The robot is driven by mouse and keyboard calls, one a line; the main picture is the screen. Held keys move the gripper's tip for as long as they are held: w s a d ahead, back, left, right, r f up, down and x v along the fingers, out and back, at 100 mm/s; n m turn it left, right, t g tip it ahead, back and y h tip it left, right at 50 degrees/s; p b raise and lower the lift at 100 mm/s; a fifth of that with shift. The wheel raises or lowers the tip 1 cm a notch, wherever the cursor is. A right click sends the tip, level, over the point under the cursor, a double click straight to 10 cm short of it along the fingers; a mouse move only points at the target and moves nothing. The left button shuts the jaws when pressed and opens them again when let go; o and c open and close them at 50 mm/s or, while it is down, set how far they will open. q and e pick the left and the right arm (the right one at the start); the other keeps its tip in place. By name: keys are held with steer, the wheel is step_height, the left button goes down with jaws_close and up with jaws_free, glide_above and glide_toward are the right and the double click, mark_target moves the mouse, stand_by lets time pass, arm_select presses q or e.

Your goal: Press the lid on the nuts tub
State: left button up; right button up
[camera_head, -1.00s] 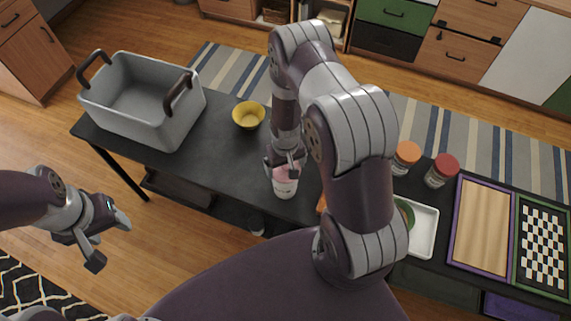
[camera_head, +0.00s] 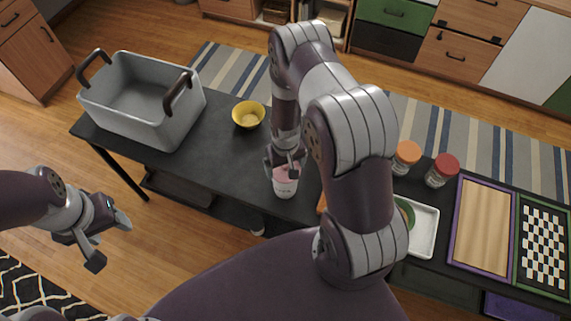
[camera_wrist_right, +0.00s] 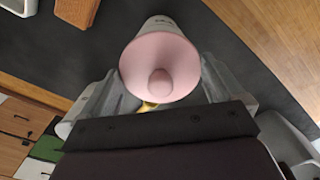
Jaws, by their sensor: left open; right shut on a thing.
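The nuts tub (camera_head: 285,189) is a small white tub standing on the dark table in front of my right arm. Its pink lid (camera_wrist_right: 160,65), with a round knob in the middle, is at the tub's top; I cannot tell whether it is fully seated. The lid also shows in the head view (camera_head: 283,173). My right gripper (camera_wrist_right: 160,88) is over the tub, shut on the lid, with a finger on each side. Its fingers partly hide the lid in the head view. My left gripper (camera_head: 108,242) is open and empty, off the table at the left.
A grey crate (camera_head: 125,122) with dark handles stands at the table's left end. A yellow bowl (camera_head: 248,116) is behind the tub. Orange-lidded (camera_head: 406,157) and red-lidded (camera_head: 441,170) jars, a white tray (camera_head: 424,232) and a checkered board (camera_head: 543,245) are at the right.

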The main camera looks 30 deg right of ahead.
steer(key=shift+f, duration=0.35)
stand_by(0.4)
stand_by(0.3)
steer(key=o, duration=0.6)
steer(key=shift+o, duration=0.2)
step_height(320, 180, up, 7)
steer(key=p, duration=0.5)
